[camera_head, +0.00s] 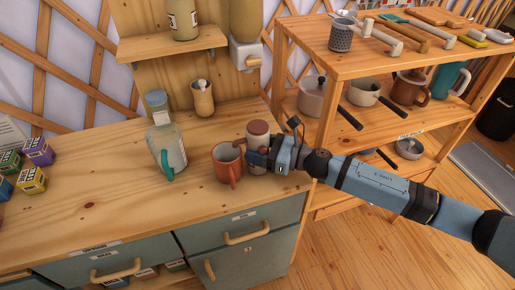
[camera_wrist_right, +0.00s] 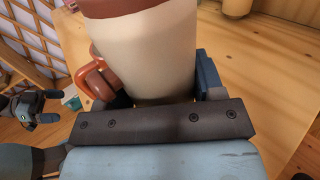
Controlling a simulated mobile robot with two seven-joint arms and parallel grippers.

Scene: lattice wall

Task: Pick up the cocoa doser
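The cocoa doser, which I take to be the cream canister with a red-brown lid (camera_head: 258,143), stands upright on the wooden counter beside a terracotta mug. It fills the upper middle of the right wrist view (camera_wrist_right: 145,45). My right gripper (camera_head: 256,160) reaches it from the right, low on its body. In the right wrist view its fingers (camera_wrist_right: 163,88) lie on both sides of the canister with no clear gap, shut on it. My left gripper (camera_wrist_right: 48,107) shows only in the right wrist view, at the far left, with its fingers apart and empty.
The terracotta mug (camera_head: 228,165) is close left of the canister. Colored boxes (camera_head: 33,180) sit at left. A shelf (camera_head: 345,66) with pots rises at right. The front counter is clear.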

